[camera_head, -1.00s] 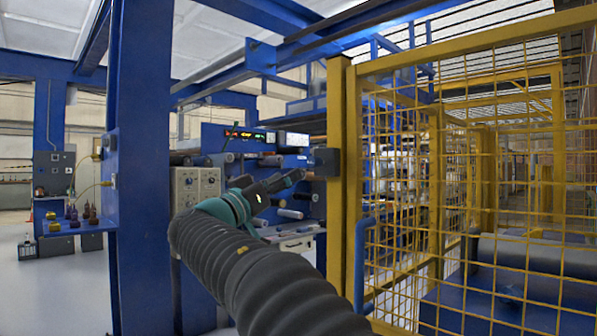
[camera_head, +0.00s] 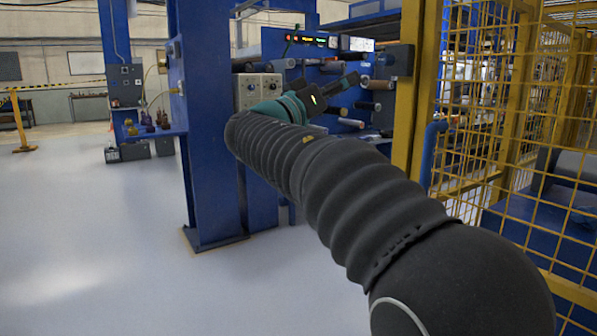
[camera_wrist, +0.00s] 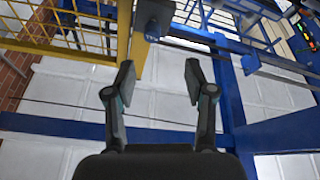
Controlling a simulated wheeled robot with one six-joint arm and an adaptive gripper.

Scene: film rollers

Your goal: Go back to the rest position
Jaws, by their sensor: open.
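In the head view my gripper (camera_head: 352,82) is at the end of my outstretched arm, beside the yellow post (camera_head: 408,120) and in front of the blue machine with rollers. It is small there, and its distance to the post is hard to tell.
A yellow mesh fence (camera_head: 500,110) stands close on the right. A blue column (camera_head: 205,130) rises left of my arm. A shelf with several small coloured items (camera_head: 148,126) is at the left. The pale floor (camera_head: 100,240) is clear at lower left.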

